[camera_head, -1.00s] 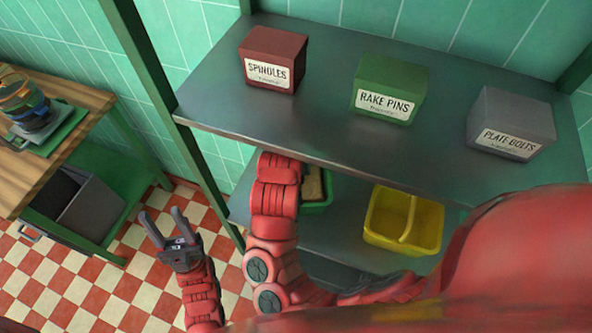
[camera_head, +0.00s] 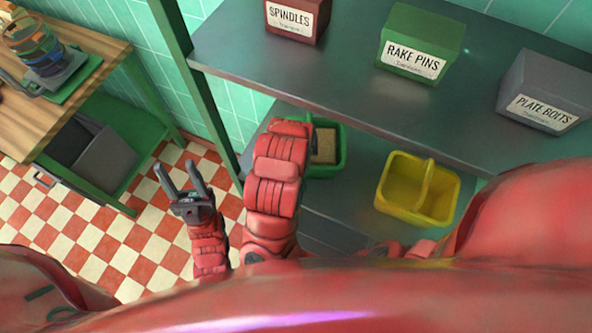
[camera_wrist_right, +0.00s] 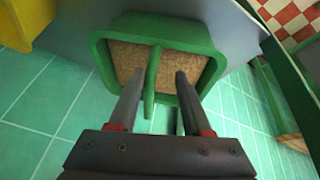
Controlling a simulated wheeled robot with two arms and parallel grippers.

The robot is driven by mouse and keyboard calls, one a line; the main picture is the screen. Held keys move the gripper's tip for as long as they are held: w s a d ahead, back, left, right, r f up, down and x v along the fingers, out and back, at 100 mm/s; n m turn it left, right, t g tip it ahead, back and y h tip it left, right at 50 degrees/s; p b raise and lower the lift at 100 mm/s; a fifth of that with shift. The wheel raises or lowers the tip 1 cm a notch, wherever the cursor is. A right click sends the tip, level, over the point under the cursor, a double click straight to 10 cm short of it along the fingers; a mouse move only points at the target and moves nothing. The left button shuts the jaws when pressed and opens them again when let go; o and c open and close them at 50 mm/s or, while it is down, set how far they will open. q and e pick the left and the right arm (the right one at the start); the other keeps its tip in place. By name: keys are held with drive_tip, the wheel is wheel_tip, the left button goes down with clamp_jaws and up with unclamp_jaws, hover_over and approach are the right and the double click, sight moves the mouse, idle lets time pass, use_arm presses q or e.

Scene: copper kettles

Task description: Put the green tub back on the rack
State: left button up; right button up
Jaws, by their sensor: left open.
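The green tub (camera_head: 339,160), filled with tan grainy stuff, stands on the rack's lower shelf (camera_head: 350,205), partly hidden by my right arm in the head view. In the right wrist view the tub (camera_wrist_right: 95,55) lies just ahead of my right gripper (camera_wrist_right: 157,78). Its fingers are apart, with the tub's green handle between them and a gap on each side. The right gripper is hidden in the head view. My left gripper (camera_head: 180,180) is open and empty over the checkered floor, left of the rack.
A yellow tub (camera_head: 443,202) stands right of the green one. The upper shelf (camera_head: 330,65) holds boxes labelled Spindles (camera_head: 292,20), Rake Pins (camera_head: 415,55) and Plate Bolts (camera_head: 545,90). A wooden bench (camera_head: 85,80) stands at left, with a grey bin (camera_head: 105,160) beneath.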

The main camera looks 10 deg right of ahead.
drive_tip(key=s+a+p, duration=0.2)
drive_tip(key=s+p, duration=0.3)
drive_tip(key=p, duration=0.2)
drive_tip(key=shift+s+a+p, duration=0.2)
drive_tip(key=shift+a+p, duration=0.15)
drive_tip(key=shift+p, duration=0.05)
